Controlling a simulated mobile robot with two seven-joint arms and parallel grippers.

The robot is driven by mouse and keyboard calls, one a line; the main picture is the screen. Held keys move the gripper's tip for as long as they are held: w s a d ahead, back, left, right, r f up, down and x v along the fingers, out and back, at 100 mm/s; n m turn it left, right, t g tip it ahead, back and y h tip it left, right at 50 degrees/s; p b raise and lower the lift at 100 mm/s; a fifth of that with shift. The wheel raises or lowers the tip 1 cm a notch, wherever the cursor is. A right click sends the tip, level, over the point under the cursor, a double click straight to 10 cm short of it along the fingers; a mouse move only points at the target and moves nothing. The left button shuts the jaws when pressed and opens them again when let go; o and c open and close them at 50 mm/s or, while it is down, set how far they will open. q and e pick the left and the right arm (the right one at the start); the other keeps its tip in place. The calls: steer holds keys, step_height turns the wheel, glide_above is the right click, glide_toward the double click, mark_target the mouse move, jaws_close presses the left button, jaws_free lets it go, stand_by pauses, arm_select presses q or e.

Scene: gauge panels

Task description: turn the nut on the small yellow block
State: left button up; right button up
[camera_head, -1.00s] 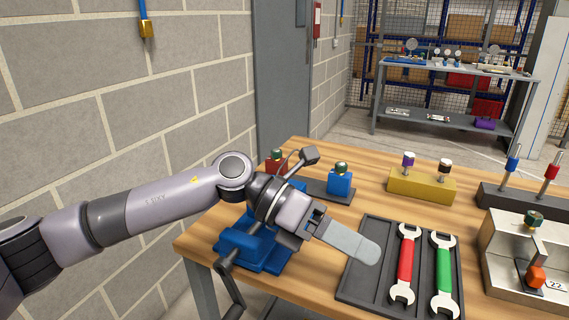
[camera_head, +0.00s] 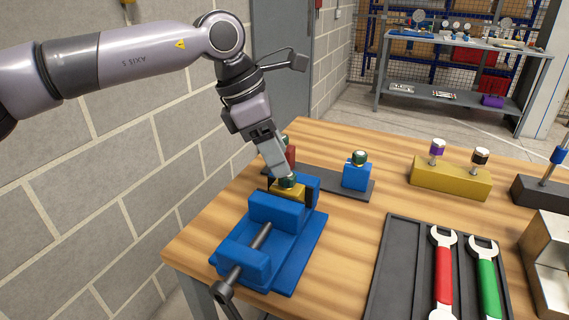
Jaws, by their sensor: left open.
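The small yellow block (camera_head: 288,194) is clamped in the blue vise (camera_head: 262,262) on the wooden table. A green nut (camera_head: 287,181) sits on top of the block. My left gripper (camera_head: 281,170) points down at the nut from above and behind, with its fingertips at or just over it. The jaws are open, and I see them edge-on. I cannot tell whether they touch the nut or stand around it. My right gripper is out of view.
A grey plate with a red block (camera_head: 290,154) and a blue block (camera_head: 356,176) is close behind the vise. A longer yellow block (camera_head: 450,180) with two capped posts stands to the right. A dark tray (camera_head: 389,275) holds a red and a green wrench.

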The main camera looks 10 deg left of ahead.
mark_target(287, 178)
arm_select(q)
steer(key=shift+x, duration=1.8)
steer(key=shift+c, duration=0.3)
jaws_close()
steer(key=shift+n+b, duration=0.3)
steer(key=shift+b, duration=0.1)
